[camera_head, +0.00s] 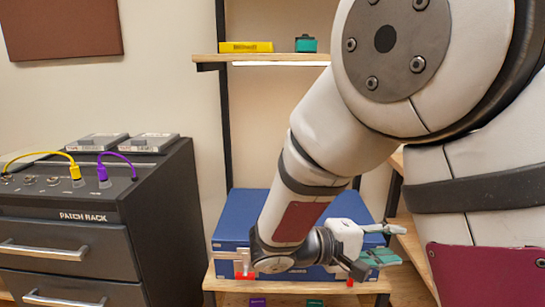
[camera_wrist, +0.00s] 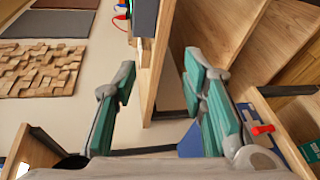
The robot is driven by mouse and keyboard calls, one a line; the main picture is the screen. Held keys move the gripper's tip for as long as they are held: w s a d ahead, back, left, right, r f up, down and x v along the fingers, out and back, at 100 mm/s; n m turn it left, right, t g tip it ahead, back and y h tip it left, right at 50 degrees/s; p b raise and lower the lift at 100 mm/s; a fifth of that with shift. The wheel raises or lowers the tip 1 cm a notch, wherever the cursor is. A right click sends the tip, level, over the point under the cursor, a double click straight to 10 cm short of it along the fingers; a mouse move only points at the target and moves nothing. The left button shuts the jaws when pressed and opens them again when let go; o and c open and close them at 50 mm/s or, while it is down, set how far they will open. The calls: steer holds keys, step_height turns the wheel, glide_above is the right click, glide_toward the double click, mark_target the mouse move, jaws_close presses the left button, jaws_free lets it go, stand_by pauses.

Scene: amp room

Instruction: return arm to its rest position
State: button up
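My arm reaches down from the upper right in the head view, and my gripper (camera_head: 392,243) points to the right in front of a shelf unit. In the wrist view my gripper (camera_wrist: 160,76) has its two teal-padded fingers spread apart, with nothing between the pads. The gripper is open and empty. A blue case (camera_head: 235,215) lies on the lower shelf behind my forearm and wrist, which hide part of it. I cannot tell whether the arm touches the case.
A black patch rack (camera_head: 90,215) with drawers, a yellow cable (camera_head: 40,154) and a purple cable (camera_head: 122,157) stands at left. The upper shelf (camera_head: 210,58) holds a yellow box (camera_head: 246,47) and a teal item (camera_head: 306,44). Wooden shelving (camera_wrist: 220,35) is close around the fingers.

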steer(key=s+d+r+m+g+y, duration=0.2)
steer(key=s+d+g+y, duration=0.1)
steer(key=s, duration=0.5)
steer(key=s+d+r+m+g+y, duration=0.2)
steer(key=s+d+g+y, duration=0.1)
steer(key=s, duration=0.5)
steer(key=s+a+f+t+y, duration=0.1)
steer(key=s+a+y, duration=0.3)
steer(key=s, duration=0.3)
steer(key=s+a+t+y, duration=0.1)
steer(key=s+a+y, duration=0.4)
steer(key=s, duration=0.1)
step_height(320, 180, up, 27)
steer(key=t+p, duration=0.4)
steer(key=p, duration=2.1)
steer(key=shift+s, duration=0.2)
steer(key=shift+d, duration=0.1)
